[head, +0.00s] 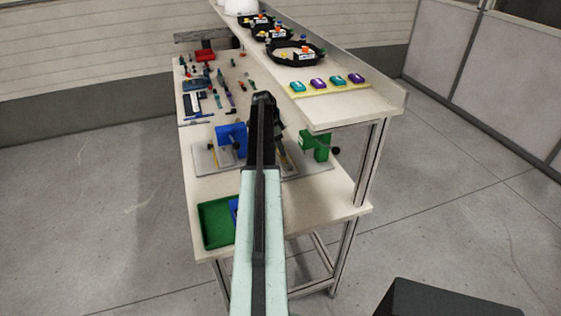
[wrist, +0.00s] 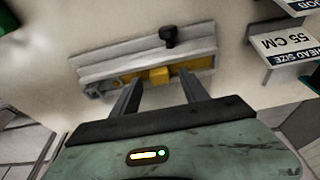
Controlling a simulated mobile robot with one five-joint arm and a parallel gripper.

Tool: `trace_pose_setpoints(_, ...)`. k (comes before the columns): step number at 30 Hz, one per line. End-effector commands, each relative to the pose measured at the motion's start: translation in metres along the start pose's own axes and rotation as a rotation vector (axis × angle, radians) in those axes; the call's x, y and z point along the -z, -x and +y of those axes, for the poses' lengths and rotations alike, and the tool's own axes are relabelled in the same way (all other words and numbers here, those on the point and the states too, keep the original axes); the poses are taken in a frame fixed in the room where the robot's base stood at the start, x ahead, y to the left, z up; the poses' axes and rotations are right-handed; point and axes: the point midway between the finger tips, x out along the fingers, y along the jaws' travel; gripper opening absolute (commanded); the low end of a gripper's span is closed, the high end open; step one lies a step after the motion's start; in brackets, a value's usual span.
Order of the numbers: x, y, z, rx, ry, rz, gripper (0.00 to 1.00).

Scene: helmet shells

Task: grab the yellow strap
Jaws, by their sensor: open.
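In the wrist view, a yellow strap (wrist: 159,76) shows as a yellow band with a thicker block, set in a slot of a grey holder (wrist: 150,50) with a black knob. My gripper (wrist: 158,86) is open, with one finger either side of the yellow block. The fingers look close to the holder; whether they touch the strap I cannot tell. Nothing is between the fingers that I can see as gripped. In the head view, my arm hides the gripper and much of the work area between the blue clamp (head: 231,139) and the green clamp (head: 316,144).
A white sign reading "HEAD SIZE 55 CM" (wrist: 285,45) stands at the right in the wrist view. In the head view, a green tray (head: 217,222) lies at the table's front, small tools lie further back, and a raised shelf (head: 335,115) runs along the right.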

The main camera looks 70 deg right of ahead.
Motion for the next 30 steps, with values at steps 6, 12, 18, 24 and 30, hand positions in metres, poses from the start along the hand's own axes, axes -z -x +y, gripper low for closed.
trace_pose_setpoints(6,0.000,-0.008,0.000,0.000,0.000,0.000,0.53)
trace_pose_setpoints(12,0.001,-0.008,0.000,0.000,-0.001,0.000,0.11)
trace_pose_setpoints(18,0.001,-0.008,0.001,0.000,-0.001,0.000,0.00)
trace_pose_setpoints(24,0.002,-0.005,0.001,0.000,-0.001,0.000,0.00)
trace_pose_setpoints(30,0.007,0.009,0.001,0.000,-0.002,0.000,0.00)
